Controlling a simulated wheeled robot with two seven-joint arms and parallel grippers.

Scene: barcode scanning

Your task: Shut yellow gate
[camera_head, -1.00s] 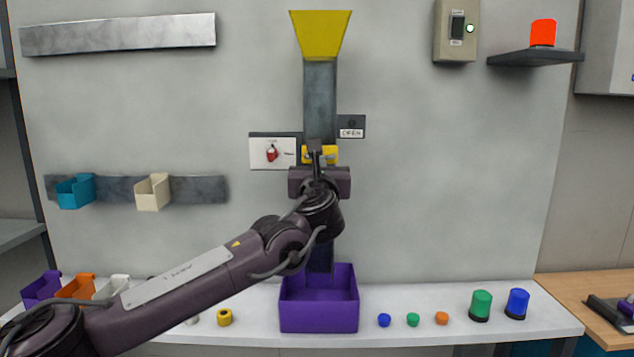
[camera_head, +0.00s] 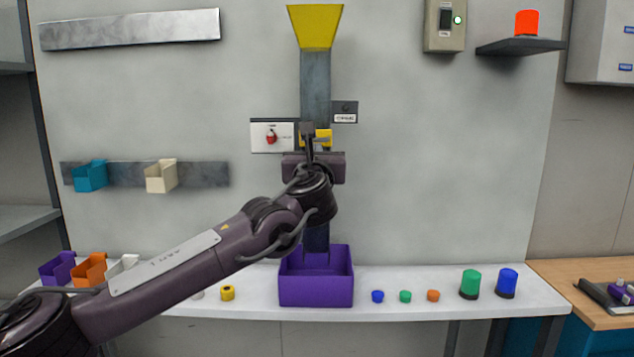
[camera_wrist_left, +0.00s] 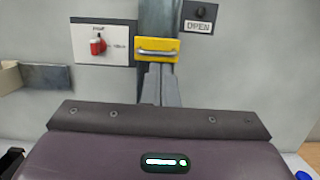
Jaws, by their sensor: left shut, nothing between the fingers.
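The yellow gate (camera_head: 323,137), a small plate on the grey chute (camera_head: 316,80), is partly covered by my left gripper in the head view. The wrist view shows the gate (camera_wrist_left: 145,50) with its metal bar handle whole. A sign (camera_wrist_left: 198,27) beside it reads OPEN. My left gripper (camera_head: 308,132) is shut and empty. Its fingers (camera_wrist_left: 160,72) point up at the chute, just below the handle in the wrist view. Whether they touch the gate I cannot tell. My right gripper is in neither view.
A white panel with a red switch (camera_head: 271,137) is left of the gate. A yellow funnel (camera_head: 315,27) tops the chute. A purple bin (camera_head: 316,289) stands below on the white shelf (camera_head: 400,311). Small coloured caps and green and blue lamps (camera_head: 507,282) stand to its right.

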